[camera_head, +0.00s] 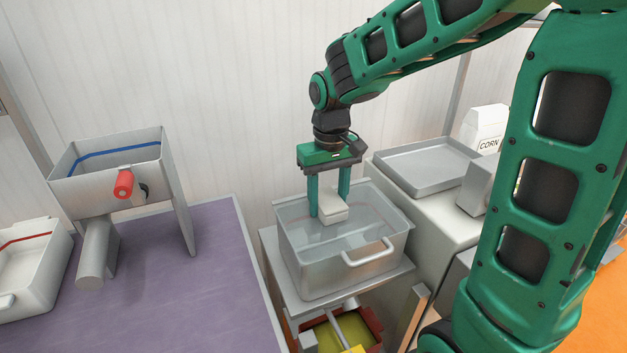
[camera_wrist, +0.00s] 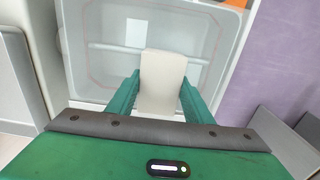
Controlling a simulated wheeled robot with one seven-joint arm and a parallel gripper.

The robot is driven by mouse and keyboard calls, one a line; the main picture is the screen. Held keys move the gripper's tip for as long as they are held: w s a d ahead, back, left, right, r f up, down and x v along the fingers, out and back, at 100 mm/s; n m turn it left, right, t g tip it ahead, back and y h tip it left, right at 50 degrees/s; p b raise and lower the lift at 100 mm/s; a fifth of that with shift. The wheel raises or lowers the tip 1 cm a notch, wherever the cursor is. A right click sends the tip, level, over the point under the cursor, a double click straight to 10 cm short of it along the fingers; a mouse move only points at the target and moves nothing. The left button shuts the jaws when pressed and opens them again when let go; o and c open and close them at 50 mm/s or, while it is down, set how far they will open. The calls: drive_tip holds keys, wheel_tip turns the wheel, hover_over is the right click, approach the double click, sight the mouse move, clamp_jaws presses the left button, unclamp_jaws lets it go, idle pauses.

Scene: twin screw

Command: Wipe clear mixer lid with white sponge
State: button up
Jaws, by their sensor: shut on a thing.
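The mixer (camera_head: 340,262) is a box with a clear lid (camera_head: 297,229) on top and a pale handle on its front. My gripper (camera_head: 329,197) points down over the lid, its green fingers shut on the white sponge (camera_head: 332,211). The sponge is at the lid's middle to right part in the head view; I cannot tell whether it touches the lid. In the wrist view the sponge (camera_wrist: 162,84) sits between the two fingers (camera_wrist: 160,95), with the clear lid (camera_wrist: 100,65) behind it.
A metal tray (camera_head: 428,167) and a white carton marked CORN (camera_head: 484,130) stand on the counter at right. A purple table (camera_head: 190,290) at left holds a metal hopper with a red knob (camera_head: 123,184) and a white bin (camera_head: 30,270). A yellow-filled container (camera_head: 345,332) is below the mixer.

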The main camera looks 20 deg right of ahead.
drive_tip(key=shift+a, duration=1.2)
drive_tip(key=shift+a+r, duration=0.15)
drive_tip(key=shift+a, duration=0.1)
wheel_tip(320, 180, up, 7)
drive_tip(key=shift+d+r, duration=0.1)
drive_tip(key=shift+r, duration=0.3)
drive_tip(key=shift+s, duration=0.1)
